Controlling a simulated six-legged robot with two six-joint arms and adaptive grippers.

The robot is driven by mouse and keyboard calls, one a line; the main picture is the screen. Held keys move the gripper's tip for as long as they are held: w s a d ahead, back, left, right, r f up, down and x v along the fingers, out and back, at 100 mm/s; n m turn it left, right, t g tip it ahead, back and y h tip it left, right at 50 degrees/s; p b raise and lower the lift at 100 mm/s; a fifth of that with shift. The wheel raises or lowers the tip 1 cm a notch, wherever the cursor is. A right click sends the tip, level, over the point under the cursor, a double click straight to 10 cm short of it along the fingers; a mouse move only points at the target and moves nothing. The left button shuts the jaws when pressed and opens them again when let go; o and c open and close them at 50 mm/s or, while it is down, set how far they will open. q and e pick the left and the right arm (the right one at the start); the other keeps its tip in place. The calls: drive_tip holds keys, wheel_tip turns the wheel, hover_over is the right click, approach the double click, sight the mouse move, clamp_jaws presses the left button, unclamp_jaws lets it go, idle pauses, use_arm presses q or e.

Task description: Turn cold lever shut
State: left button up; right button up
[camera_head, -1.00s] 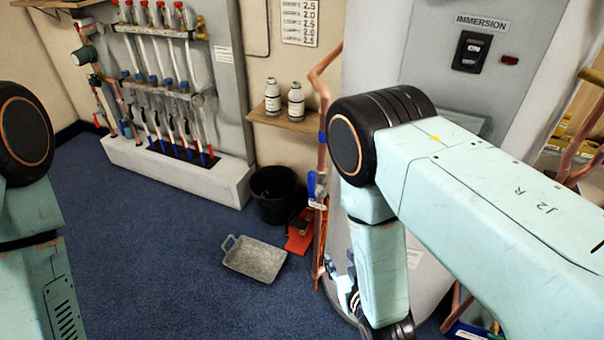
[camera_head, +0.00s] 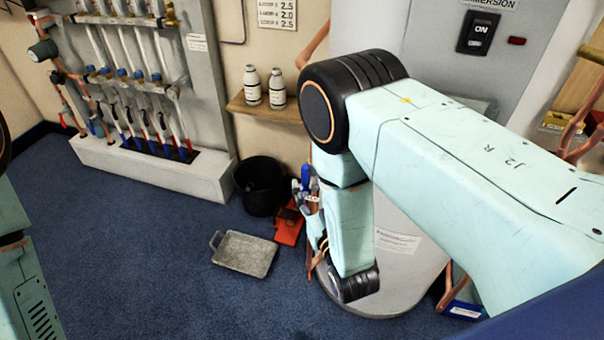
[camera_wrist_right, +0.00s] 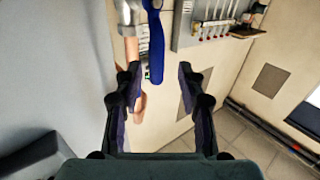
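The cold lever is a blue handle (camera_head: 305,178) on the copper pipe beside the grey cylinder. In the right wrist view the blue lever (camera_wrist_right: 156,45) hangs down, long and narrow, beside a metal valve body (camera_wrist_right: 128,12) on the copper pipe. My right gripper (camera_wrist_right: 160,72) is open. The lever's lower end shows between its two fingertips, nearer the left one; I cannot tell whether they touch. In the head view the right gripper (camera_head: 313,220) is partly hidden by my arm, close to the lever. My left gripper is out of view.
A black bucket (camera_head: 260,187), a red dustpan (camera_head: 289,228) and a grey tray (camera_head: 245,254) are on the blue floor near the pipe. A shelf (camera_head: 265,108) holds two bottles. The manifold (camera_head: 140,75) is on the back wall. Floor at left is clear.

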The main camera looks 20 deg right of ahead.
sight(307, 178)
drive_tip(key=w, duration=0.3)
drive_tip(key=shift+w+d+f, duration=0.1)
drive_tip(key=shift+w+d, duration=0.15)
drive_tip(key=shift+d, duration=0.1)
drive_tip(key=shift+w+a, duration=0.2)
drive_tip(key=shift+w, duration=0.05)
drive_tip(key=shift+w+a, duration=0.1)
drive_tip(key=shift+w, duration=0.15)
drive_tip(key=shift+s+d, duration=0.15)
drive_tip(key=shift+d, duration=0.05)
drive_tip(key=c, duration=0.3)
drive_tip(key=shift+a, duration=0.15)
drive_tip(key=c, duration=0.5)
clamp_jaws()
